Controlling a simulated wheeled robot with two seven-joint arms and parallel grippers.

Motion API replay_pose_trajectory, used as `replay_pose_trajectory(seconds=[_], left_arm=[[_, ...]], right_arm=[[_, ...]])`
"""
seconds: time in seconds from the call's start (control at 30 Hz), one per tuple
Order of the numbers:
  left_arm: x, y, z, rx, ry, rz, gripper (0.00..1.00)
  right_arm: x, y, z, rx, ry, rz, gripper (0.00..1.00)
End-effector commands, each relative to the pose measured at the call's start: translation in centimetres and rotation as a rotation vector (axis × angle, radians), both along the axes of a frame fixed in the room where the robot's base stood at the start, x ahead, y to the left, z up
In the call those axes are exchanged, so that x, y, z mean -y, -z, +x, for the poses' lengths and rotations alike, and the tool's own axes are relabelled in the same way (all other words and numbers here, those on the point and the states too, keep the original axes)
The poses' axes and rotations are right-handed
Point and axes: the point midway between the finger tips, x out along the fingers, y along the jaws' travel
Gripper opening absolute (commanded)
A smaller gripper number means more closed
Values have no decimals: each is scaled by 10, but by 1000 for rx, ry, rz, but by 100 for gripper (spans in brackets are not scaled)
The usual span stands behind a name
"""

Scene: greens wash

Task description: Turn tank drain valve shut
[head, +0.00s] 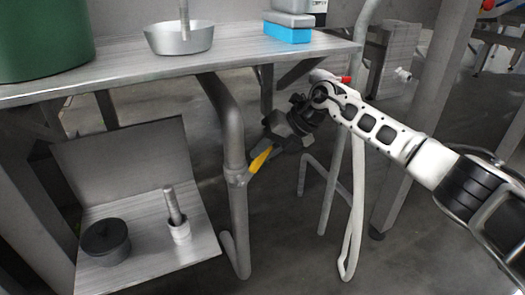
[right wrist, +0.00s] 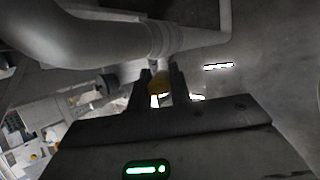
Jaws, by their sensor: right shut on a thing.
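The tank drain valve has a yellow lever (head: 259,160) that sticks out to the upper right from a collar on the grey drain pipe (head: 236,178) under the counter. My right gripper (head: 270,147) is shut on the lever's outer part, its dark fingers covering that end. In the right wrist view the yellow lever (right wrist: 160,86) shows between the two fingers, just below the pipe (right wrist: 158,40). My left gripper is in neither view.
A white hose (head: 356,200) hangs right of the pipe.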

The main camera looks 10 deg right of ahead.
Motion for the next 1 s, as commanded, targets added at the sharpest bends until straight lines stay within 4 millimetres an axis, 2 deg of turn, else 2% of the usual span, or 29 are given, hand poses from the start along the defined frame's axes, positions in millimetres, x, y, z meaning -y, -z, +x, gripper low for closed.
replay_pose_trajectory(seconds=[0.33,0.37,0.43,0.77,1.0], left_arm=[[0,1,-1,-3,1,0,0],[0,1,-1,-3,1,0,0],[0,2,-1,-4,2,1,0],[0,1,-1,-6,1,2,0],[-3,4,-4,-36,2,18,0]], right_arm=[[1,1,-1,-5,-1,1,0],[1,1,-1,-5,-1,1,23],[1,1,-1,-4,-1,0,42],[2,-2,-1,-1,0,1,42],[25,-30,-7,0,1,0,42]])
